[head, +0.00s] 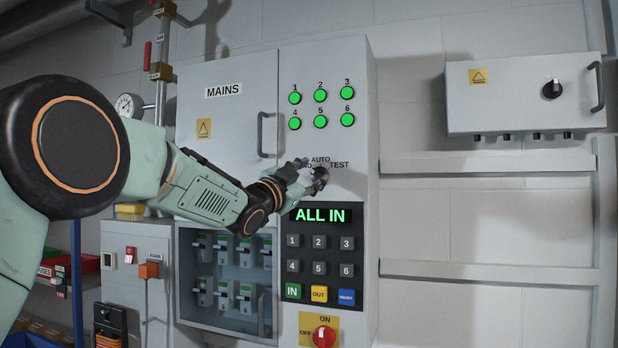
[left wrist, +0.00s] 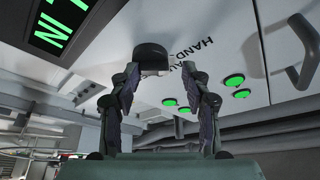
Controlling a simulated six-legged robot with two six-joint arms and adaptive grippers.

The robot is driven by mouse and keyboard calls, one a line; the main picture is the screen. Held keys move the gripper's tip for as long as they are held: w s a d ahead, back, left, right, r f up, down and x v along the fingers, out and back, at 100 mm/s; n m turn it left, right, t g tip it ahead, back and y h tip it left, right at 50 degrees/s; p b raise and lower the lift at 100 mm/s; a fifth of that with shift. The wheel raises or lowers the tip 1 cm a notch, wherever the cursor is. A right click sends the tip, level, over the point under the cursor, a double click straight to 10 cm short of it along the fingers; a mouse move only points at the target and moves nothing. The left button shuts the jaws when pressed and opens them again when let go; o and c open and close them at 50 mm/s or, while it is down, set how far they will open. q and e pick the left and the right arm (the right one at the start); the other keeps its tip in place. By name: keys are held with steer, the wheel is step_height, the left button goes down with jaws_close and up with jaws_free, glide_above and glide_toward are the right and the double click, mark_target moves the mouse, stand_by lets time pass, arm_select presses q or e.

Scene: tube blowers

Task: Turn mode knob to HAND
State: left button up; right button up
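The mode knob (left wrist: 152,56) is a dark round knob on the grey panel, seen in the left wrist view near the tips of my left gripper (left wrist: 166,82). The two fingers stand apart, with the knob just beyond and between their tips, closer to the left finger; I cannot tell whether they touch it. The HAND label (left wrist: 194,50) reads sideways beside the knob. In the head view my left gripper (head: 306,178) covers most of the knob and some lettering; the AUTO label (head: 320,160) and TEST label (head: 339,165) show. My right gripper is out of view.
Lit green buttons (head: 320,95) are above the knob. Below are the green ALL IN display (head: 320,215), a keypad (head: 319,267) and a red ON/OFF switch (head: 324,336). The MAINS cabinet door (head: 225,120) with its handle is to the left. A grey box (head: 515,100) hangs at the right.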

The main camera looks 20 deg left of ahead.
arm_select(q)
steer(key=shift+o, duration=0.3)
steer(key=shift+w+d+f, duration=0.15)
steer(key=shift+f, duration=0.1)
steer(key=shift+s+a+f, duration=0.3)
steer(key=shift+s+a, duration=0.05)
steer(key=shift+s, duration=0.25)
steer(key=v, duration=1)
steer(key=shift+s+d, duration=0.15)
steer(key=shift+s, duration=0.25)
steer(key=shift+w, duration=0.1)
